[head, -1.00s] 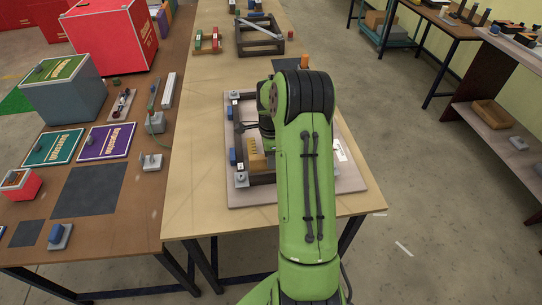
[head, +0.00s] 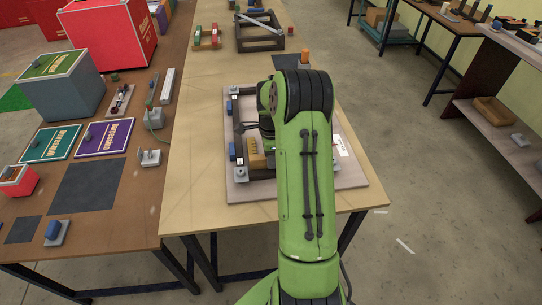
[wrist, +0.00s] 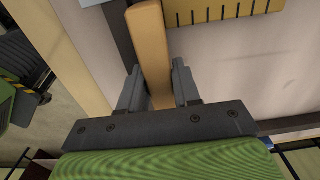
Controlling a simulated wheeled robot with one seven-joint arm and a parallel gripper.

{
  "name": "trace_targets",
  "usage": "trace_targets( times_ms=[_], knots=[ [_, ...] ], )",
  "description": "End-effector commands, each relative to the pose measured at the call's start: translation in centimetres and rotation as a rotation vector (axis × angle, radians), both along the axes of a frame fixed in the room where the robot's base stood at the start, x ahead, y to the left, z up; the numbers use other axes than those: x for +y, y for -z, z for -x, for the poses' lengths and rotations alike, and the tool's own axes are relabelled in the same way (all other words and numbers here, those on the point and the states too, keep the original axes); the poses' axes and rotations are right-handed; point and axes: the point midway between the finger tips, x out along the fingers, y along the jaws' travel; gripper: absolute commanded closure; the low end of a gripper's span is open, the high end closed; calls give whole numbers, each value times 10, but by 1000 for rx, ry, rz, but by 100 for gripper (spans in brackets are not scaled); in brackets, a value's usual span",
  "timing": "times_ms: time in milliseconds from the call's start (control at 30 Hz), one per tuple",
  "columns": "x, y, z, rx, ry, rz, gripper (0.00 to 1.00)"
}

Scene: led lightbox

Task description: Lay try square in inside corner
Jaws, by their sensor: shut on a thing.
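The try square (head: 257,159) is tan with dark tick marks and shows in the head view at the near left of a dark frame. In the wrist view my gripper (wrist: 158,92) is shut on the try square's tan bar (wrist: 148,45), and the tick-marked part (wrist: 215,11) stretches right at the top. The dark frame (head: 238,128) lies on a pale board (head: 235,193). In the wrist view a dark frame bar (wrist: 117,32) runs left of the held bar. I cannot tell whether they touch. My arm hides the frame's right part.
Blue clamps (head: 232,151) sit along the frame's left side. An orange-topped piece (head: 304,56) and a grey rack (head: 260,36) stand farther back. The tabletop left of the board (head: 195,150) is clear. A brown table with boxes and panels (head: 103,138) adjoins at left.

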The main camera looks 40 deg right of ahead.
Motion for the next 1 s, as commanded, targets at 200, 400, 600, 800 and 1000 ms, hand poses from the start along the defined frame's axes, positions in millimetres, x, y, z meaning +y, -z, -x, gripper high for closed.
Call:
trace_targets(
  times_ms=[200,400,600,800,1000],
  knots=[
    [0,2,0,0,0,0,51],
    [0,2,0,0,0,0,38],
    [0,0,0,0,0,0,38],
    [0,-19,0,0,0,0,38],
    [0,-37,0,0,0,0,38]
  ],
)
